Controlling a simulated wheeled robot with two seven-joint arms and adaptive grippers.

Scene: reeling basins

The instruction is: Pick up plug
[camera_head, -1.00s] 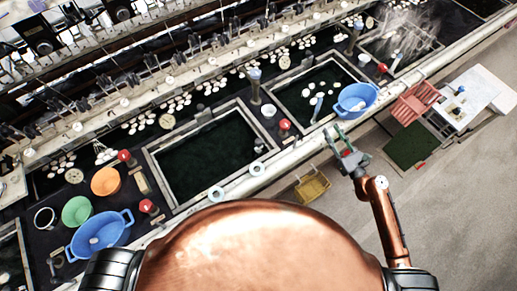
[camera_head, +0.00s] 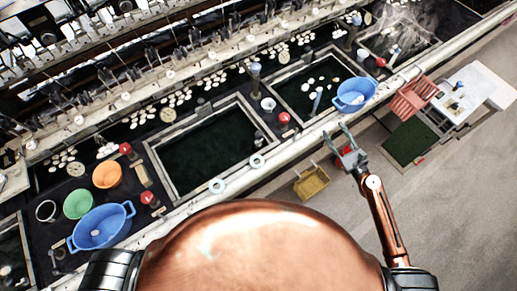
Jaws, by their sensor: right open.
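No part is plainly marked as the plug. Possible ones are a grey post with a bluish top (camera_head: 254,77) at the corner of the middle basin, a pale blue-grey rod (camera_head: 316,101) in the right basin (camera_head: 282,94), and red-topped pieces (camera_head: 284,118) on the ledges. My right gripper (camera_head: 336,131) is open and empty, beside the front edge of the basin bench, below the blue tub (camera_head: 356,95). It appears apart from all of these parts. My left gripper is out of the picture.
The dark middle basin (camera_head: 150,146) lies left of the right one. A blue tub (camera_head: 101,228), green bowl (camera_head: 78,204) and orange bowl (camera_head: 107,175) stand at left. A yellow basket (camera_head: 311,182), red stool (camera_head: 414,98) and white table (camera_head: 479,84) are on the floor side.

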